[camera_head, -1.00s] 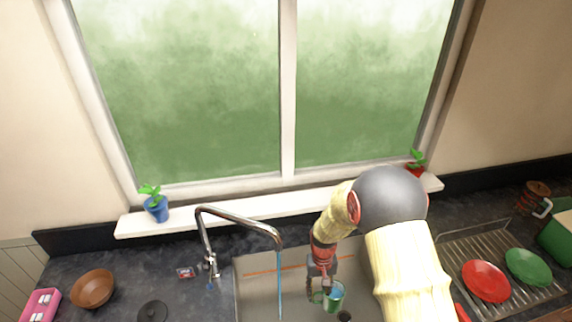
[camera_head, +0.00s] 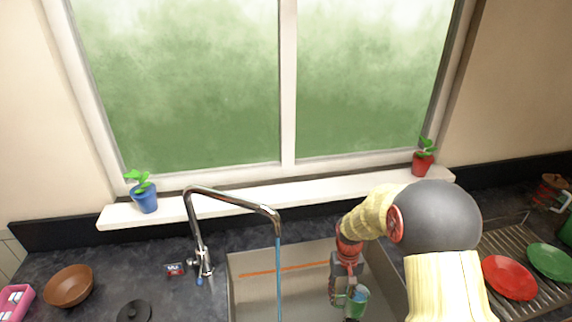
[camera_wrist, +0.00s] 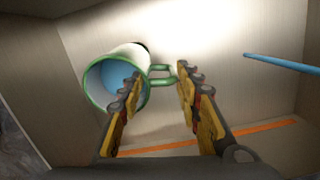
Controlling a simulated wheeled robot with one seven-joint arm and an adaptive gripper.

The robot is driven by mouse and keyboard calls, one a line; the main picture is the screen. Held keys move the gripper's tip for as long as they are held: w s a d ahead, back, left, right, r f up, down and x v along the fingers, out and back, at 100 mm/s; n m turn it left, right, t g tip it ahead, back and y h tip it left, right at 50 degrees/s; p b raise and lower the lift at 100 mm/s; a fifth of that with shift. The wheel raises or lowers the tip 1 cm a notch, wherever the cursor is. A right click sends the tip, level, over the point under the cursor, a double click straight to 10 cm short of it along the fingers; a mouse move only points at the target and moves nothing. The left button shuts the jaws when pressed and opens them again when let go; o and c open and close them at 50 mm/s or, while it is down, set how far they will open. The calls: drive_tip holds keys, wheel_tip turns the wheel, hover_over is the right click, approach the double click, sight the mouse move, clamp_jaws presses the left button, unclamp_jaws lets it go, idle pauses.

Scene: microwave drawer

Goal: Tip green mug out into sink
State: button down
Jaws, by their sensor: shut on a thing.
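The green mug (camera_head: 357,302) is over the right part of the sink basin (camera_head: 262,290) in the head view. The wrist view shows the mug (camera_wrist: 118,80) with a green rim, pale side and blue contents; its mouth is turned toward the camera. My gripper (camera_wrist: 158,78) is shut on the mug's handle, with a finger on each side of it. In the head view, my gripper (camera_head: 345,292) is just left of the mug. Blue water runs from the faucet (camera_head: 235,205) to the left of the mug.
An orange strip (camera_head: 285,269) lies along the sink's back. A drying rack with a red plate (camera_head: 509,278) and a green plate (camera_head: 550,262) is at right. A brown bowl (camera_head: 69,286) and a black lid (camera_head: 134,312) are on the left counter.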

drive_tip(key=shift+w+d+f+b, duration=0.15)
drive_tip(key=shift+d+f+b, duration=0.15)
drive_tip(key=shift+f+b, duration=0.2)
drive_tip(key=shift+w+d+f+b, duration=0.1)
drive_tip(key=shift+d+f+b, duration=0.15)
drive_tip(key=shift+f+b, duration=0.2)
